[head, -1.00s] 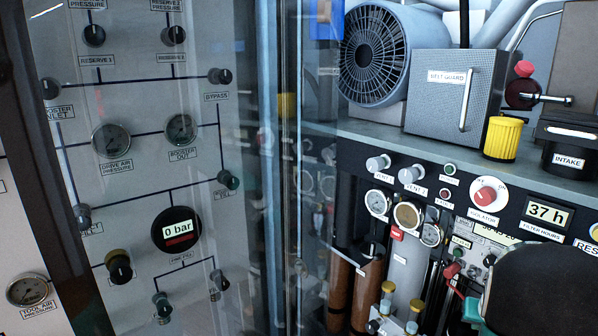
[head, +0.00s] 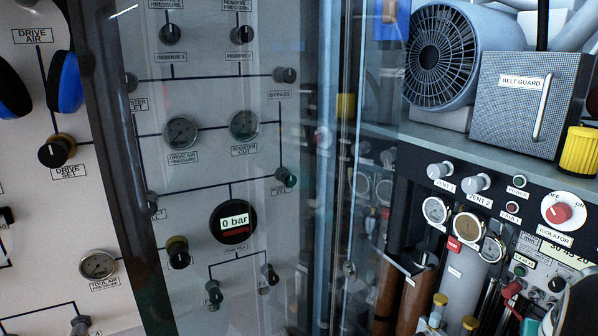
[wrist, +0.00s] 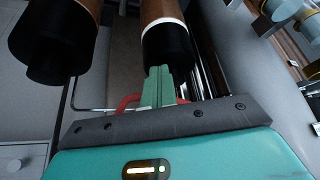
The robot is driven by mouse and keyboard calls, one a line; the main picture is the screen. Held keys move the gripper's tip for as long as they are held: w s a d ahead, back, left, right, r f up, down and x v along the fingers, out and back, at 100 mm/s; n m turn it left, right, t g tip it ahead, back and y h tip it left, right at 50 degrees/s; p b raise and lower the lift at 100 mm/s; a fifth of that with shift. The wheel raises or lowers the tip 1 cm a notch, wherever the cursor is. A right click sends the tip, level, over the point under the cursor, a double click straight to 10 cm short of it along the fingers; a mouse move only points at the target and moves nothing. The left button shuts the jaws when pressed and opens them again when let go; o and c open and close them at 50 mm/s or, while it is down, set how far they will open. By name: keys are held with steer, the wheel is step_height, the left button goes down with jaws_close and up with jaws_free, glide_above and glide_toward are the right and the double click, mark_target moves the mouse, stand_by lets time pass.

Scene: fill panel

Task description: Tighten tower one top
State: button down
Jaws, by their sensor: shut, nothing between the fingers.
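In the wrist view my gripper (wrist: 157,80) is shut, its green fingers together with nothing between them. The fingertips overlap the black end of a brown cylinder (wrist: 165,45) with a white band; I cannot tell whether they touch it. A second brown cylinder with a black end (wrist: 55,45) is to the left. The head view shows two brown cylinders, left (head: 388,292) and right (head: 414,300), below the panel on the right. I see no readable label that says which is tower one. Their tops are partly hidden by glass and gauges.
A clear glass door edge (head: 350,180) stands left of the cylinders. Gauges (head: 436,211) and the vent knobs (head: 478,183) are above them. A silver canister (head: 462,285) and yellow-capped bottles (head: 438,308) are to the right.

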steer(key=shift+a, duration=0.2)
steer(key=shift+w+a, duration=0.15)
steer(key=shift+a, duration=0.15)
steer(key=shift+w+a, duration=0.1)
steer(key=shift+w+a, duration=0.1)
steer(key=shift+a, duration=0.05)
steer(key=shift+w+a, duration=0.2)
steer(key=shift+w, duration=0.05)
steer(key=shift+a, duration=0.1)
steer(key=shift+a, duration=0.1)
stand_by(0.4)
step_height(320, 180, up, 6)
steer(key=shift+s+a, duration=0.15)
steer(key=shift+s, duration=0.05)
stand_by(0.5)
